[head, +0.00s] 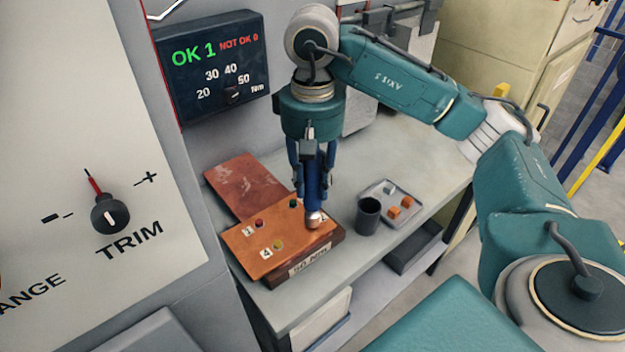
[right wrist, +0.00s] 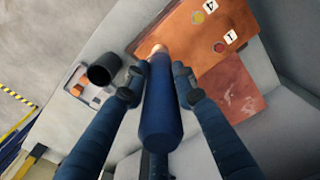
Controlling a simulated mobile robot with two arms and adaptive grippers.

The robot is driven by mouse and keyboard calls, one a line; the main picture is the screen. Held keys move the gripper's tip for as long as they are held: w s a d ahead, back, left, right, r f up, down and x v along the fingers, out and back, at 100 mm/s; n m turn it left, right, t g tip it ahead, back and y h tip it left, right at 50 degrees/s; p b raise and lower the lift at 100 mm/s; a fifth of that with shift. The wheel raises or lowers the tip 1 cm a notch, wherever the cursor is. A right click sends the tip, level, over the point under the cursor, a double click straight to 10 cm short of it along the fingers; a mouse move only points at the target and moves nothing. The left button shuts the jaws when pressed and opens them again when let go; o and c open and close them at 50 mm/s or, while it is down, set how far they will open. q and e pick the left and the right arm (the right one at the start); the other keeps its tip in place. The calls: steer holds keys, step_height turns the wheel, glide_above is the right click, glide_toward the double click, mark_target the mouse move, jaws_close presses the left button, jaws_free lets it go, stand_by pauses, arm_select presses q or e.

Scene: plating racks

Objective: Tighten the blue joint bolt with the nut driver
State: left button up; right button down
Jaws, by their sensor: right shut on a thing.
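My right gripper (head: 312,172) is shut on the blue nut driver (head: 314,190) and holds it upright over the copper joint plate (head: 262,259). The driver's metal socket end (head: 314,220) is down at the plate's right part; whether it touches is hard to tell. In the right wrist view the driver (right wrist: 162,110) lies between the two fingers (right wrist: 158,88). No blue bolt shows; the socket hides the spot beneath it. A red bolt (head: 258,223), a yellow bolt (head: 278,244) and a dark greenish bolt (head: 293,203) show on the plate. My left gripper is not in view.
A dark cup (head: 368,216) stands right of the plate, beside a tray (head: 409,217) with orange and grey cubes. A reddish plate (head: 233,175) lies behind. The display (head: 212,65) reads OK 1, NOT OK 0. A panel with a TRIM knob (head: 110,213) stands left.

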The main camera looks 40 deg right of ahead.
steer(key=shift+s+f+b, duration=0.15)
steer(key=shift+f+b, duration=0.05)
steer(key=shift+b, duration=0.3)
stand_by(1.8)
